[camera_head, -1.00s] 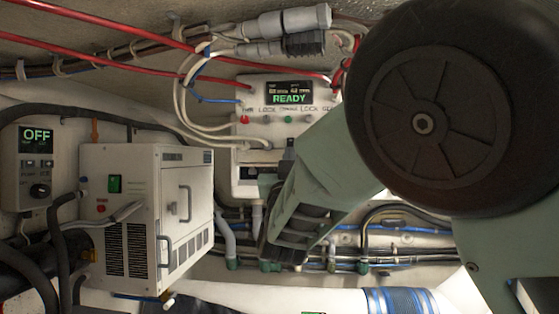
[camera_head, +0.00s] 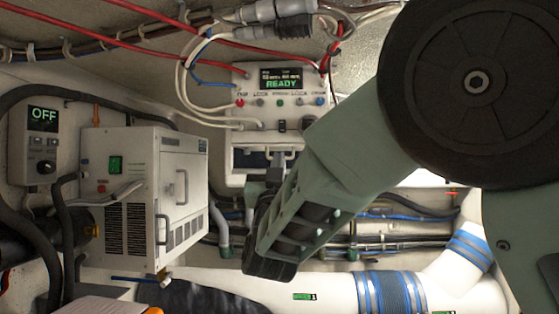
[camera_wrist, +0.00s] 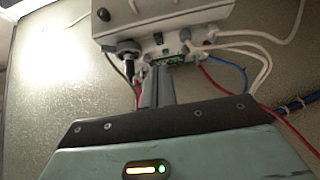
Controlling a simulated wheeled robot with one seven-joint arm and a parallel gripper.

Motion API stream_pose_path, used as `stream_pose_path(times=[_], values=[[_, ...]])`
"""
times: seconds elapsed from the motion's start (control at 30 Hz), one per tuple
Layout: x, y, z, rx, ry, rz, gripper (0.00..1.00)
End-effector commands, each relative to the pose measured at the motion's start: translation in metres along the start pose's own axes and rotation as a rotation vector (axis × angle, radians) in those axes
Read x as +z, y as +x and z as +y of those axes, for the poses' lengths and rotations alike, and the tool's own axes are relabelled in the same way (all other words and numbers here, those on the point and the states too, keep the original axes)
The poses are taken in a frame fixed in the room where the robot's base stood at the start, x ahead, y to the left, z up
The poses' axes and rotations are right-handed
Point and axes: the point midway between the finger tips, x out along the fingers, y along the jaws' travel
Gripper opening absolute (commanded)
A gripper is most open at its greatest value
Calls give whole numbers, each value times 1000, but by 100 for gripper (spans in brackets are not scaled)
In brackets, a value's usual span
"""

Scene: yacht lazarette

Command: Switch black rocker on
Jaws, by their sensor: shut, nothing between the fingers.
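A white control box (camera_head: 243,100) with a lit display reading READY (camera_head: 285,78) is on the back wall. A small black rocker-like switch (camera_head: 282,126) sits low on its face, below a row of coloured buttons; I cannot be sure it is the task's rocker. My gripper (camera_head: 278,160) is shut and empty, its tips in front of the box's lower part, below that switch. The wrist view shows the shut fingers (camera_wrist: 158,72) pointing at the white box (camera_wrist: 190,15). A small dark rectangle (camera_wrist: 162,38) shows there just beyond the tips. Contact cannot be told.
A white cabinet (camera_head: 140,190) with a green switch (camera_head: 115,165) stands to the left, beside a panel reading OFF (camera_head: 42,116). White cables (camera_head: 184,85) and red cables (camera_head: 110,48) run around the control box. White pipe (camera_head: 330,290) with blue bands lies below.

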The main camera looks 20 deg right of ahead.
Motion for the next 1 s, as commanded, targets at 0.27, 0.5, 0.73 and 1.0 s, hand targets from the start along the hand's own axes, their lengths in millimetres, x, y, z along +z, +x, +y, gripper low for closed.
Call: stream_pose_path(times=[0.27, 0.5, 0.73, 1.0], values=[[5, -23, 0, 1, 0, 0, 0], [4, -23, 0, 1, 0, 0, 0], [4, -22, 0, 1, 0, 0, 0], [68, -53, -26, -179, 71, -313, 0]])
